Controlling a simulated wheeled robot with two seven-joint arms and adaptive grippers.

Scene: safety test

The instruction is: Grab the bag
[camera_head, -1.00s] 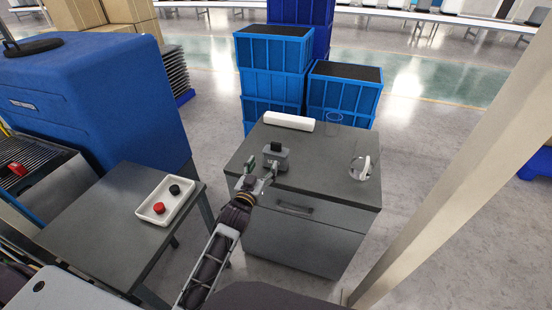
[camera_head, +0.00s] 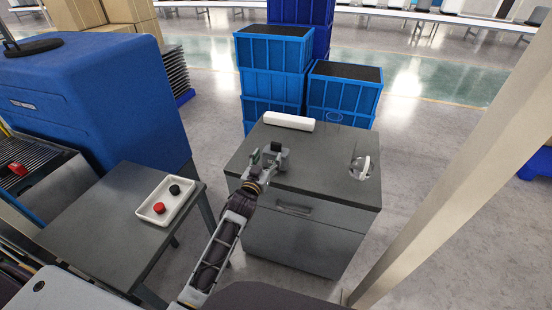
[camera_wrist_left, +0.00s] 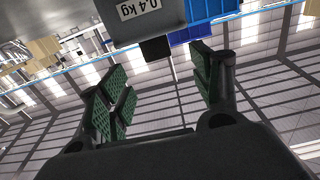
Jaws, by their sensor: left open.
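No bag that I can make out as such is in view. A small grey block with a black knob (camera_head: 279,157) stands on the grey cabinet top, near its left side. In the left wrist view the grey block (camera_wrist_left: 165,18) shows at the top edge with a "0.4 kg" label, its black knob (camera_wrist_left: 155,48) below it. My left gripper (camera_head: 264,167) is close in front of the block, its green-padded fingers open. In the wrist view the open fingers (camera_wrist_left: 158,80) have nothing between them, and the block appears beyond the tips. My right gripper is not in view.
A white bar (camera_head: 288,121) lies at the cabinet's (camera_head: 325,185) back edge; a clear container with a white part (camera_head: 364,165) stands at its right. A white tray (camera_head: 150,216) with red and black pieces is on the left table. Blue bins (camera_head: 345,88) stand behind.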

